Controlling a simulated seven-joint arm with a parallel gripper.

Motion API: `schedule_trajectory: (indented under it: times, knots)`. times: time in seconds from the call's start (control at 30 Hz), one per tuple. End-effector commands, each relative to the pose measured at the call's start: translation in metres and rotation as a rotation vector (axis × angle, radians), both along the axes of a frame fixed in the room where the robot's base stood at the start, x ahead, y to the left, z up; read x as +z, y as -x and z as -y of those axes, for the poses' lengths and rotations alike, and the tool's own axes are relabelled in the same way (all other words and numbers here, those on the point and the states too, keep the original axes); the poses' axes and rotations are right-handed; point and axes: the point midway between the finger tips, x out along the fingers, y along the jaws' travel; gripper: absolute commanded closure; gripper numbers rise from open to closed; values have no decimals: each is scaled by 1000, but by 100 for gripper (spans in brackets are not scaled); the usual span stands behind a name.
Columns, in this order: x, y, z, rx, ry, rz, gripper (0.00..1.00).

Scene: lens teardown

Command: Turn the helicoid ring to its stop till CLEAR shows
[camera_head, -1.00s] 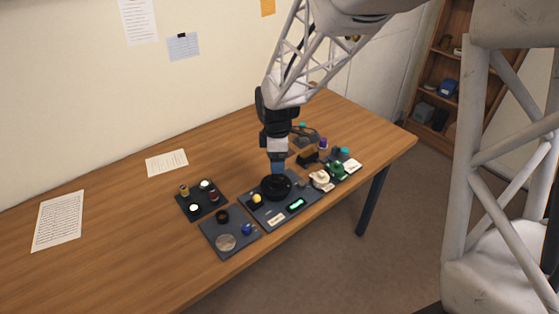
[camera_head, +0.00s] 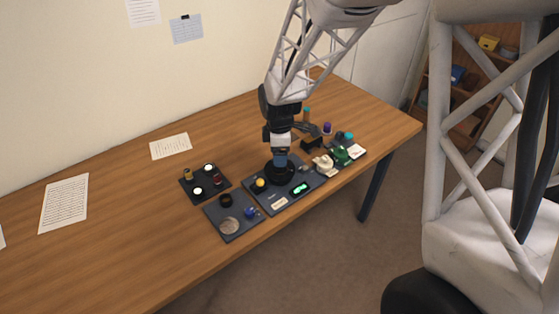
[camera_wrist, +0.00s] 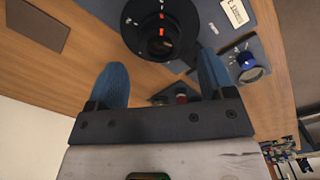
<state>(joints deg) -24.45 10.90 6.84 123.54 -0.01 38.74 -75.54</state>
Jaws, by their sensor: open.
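The helicoid ring (camera_head: 281,174) is a round black part on a dark grey board (camera_head: 308,180). In the wrist view the black ring (camera_wrist: 135,28) shows a central bore, with orange and white marks on it. My gripper (camera_head: 280,160) points down at the ring, its blue fingers partly covering it. In the wrist view my gripper (camera_wrist: 161,60) is open, with nothing between its fingers; contact with the ring cannot be made out. A green lit display (camera_head: 300,188) is on the board in front of the ring; its wording is too small to read.
A yellow knob (camera_head: 260,183) is close to the ring's left. A tray (camera_head: 238,237) with a blue part and a silver disc lies front left, and a small tray (camera_head: 190,191) with several caps is behind it. Green and white parts crowd the right.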

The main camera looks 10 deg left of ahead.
Motion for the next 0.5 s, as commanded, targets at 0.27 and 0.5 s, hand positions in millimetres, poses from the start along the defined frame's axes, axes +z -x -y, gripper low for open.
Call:
schedule_trajectory:
  times: [0.27,0.5]
  knots:
    - [-30,0,0,0,0,0,24]
    - [-41,0,0,0,0,0,24]
